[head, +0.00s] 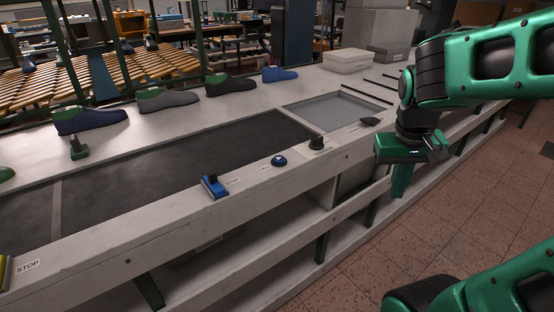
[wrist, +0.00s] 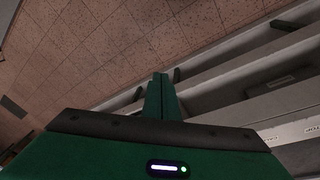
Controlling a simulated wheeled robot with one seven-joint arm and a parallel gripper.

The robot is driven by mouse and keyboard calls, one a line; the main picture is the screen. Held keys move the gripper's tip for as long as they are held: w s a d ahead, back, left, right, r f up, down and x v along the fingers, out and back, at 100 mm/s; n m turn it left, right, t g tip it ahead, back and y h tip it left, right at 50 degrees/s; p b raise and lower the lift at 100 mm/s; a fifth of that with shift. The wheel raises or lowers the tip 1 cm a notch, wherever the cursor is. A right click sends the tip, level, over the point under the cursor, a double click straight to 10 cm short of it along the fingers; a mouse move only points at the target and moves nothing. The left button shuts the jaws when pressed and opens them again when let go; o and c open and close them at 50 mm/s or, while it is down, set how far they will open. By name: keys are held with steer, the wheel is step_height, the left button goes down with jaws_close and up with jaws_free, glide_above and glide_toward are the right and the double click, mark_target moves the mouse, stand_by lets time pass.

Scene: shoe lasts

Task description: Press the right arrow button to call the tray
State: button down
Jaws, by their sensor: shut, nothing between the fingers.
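A round blue button (head: 279,161) with a small white mark sits on the white front ledge of the bench in the head view. I cannot make out clearly whether the mark is an arrow. A label lies just left of it. My gripper (head: 399,188) hangs to the right of the button, apart from it, beyond the ledge's front side, fingers pointing down. The fingers are shut and empty; they also show in the wrist view (wrist: 161,92) above the floor. A grey recessed panel (head: 335,110) lies in the bench top; I cannot tell whether it is the tray.
A blue block-like control (head: 213,186) and a black knob (head: 317,142) flank the button on the ledge. A dark belt (head: 150,175) runs behind them. Several shoes on lasts stand along the far side. A white box (head: 346,61) stands at the back. The tiled floor (head: 460,220) is clear.

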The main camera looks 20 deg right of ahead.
steer(key=w+a+r+n+t+h, duration=0.1)
steer(key=w+a+n, duration=0.15)
steer(key=w, duration=0.55)
steer(key=w+a+r+n+t+h, duration=0.1)
steer(key=w+a+r+t, duration=0.15)
steer(key=w, duration=0.45)
step_height(320, 180, up, 2)
steer(key=n+t, duration=0.3)
steer(key=n, duration=0.1)
glide_above(278, 160)
steer(key=shift+r+h, duration=0.15)
steer(key=shift+h, duration=0.25)
steer(key=shift+f, duration=4.4)
